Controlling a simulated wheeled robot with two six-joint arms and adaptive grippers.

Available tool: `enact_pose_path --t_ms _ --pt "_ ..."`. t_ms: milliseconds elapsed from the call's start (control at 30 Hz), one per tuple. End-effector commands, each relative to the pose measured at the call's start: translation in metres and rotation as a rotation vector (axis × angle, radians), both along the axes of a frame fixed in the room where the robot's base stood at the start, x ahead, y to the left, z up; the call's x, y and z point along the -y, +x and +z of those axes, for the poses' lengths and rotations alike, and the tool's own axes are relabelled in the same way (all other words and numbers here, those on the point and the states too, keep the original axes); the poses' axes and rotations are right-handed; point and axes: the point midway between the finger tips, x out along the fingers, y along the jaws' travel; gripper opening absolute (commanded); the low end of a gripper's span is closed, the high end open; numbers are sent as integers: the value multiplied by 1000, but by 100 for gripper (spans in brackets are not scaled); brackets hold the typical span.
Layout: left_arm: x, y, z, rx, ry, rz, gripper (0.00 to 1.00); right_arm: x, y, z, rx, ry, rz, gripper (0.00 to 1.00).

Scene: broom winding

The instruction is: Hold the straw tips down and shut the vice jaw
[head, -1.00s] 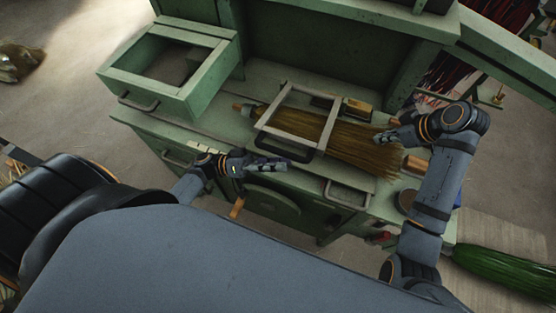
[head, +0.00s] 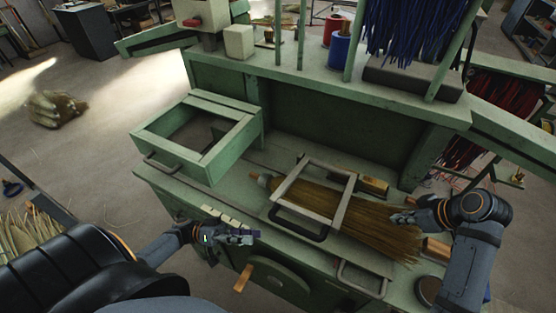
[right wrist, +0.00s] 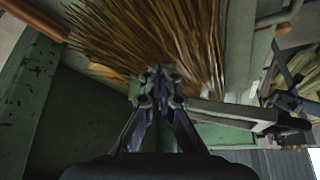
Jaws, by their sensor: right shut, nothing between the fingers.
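The broom straw (head: 380,226) lies flat on the green bench, its tips fanned towards the right. A grey metal frame with a black handle (head: 299,225), which looks like the vice jaw (head: 343,203), lies across the straw; I cannot tell how tightly it presses. My right gripper (head: 402,217) is shut and empty, at the straw near the tips. In the right wrist view its fingertips (right wrist: 157,85) are against or just over the straw (right wrist: 150,35). My left gripper (head: 242,238) is in front of the bench, left of the handle and apart from it; its finger opening is unclear.
A green open-topped box (head: 205,160) with a handle stands at the bench's left. A wooden block (head: 372,187) lies behind the frame. A shelf (head: 300,80) with spools and hanging blue bristles rises behind. A wooden crank handle (head: 243,278) sticks out at the bench front.

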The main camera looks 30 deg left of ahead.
Motion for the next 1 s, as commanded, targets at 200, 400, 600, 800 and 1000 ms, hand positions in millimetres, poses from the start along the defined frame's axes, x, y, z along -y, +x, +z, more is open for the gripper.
enact_pose_path --t_ms 200,400,600,800,1000 --pt "-1 1 3 17 16 -5 26 0 0 -1 -2 0 0 0" --pt "-2 3 38 281 226 -98 0 0 0 0 -2 0 0 0" --pt "14 -8 76 649 427 -266 0 0 0 -1 -1 0 0 0" --pt "27 11 145 1064 480 -339 0 0 0 -1 -1 0 0 0" --pt "29 28 178 951 642 -479 0 0 0 -1 0 -1 0 0"
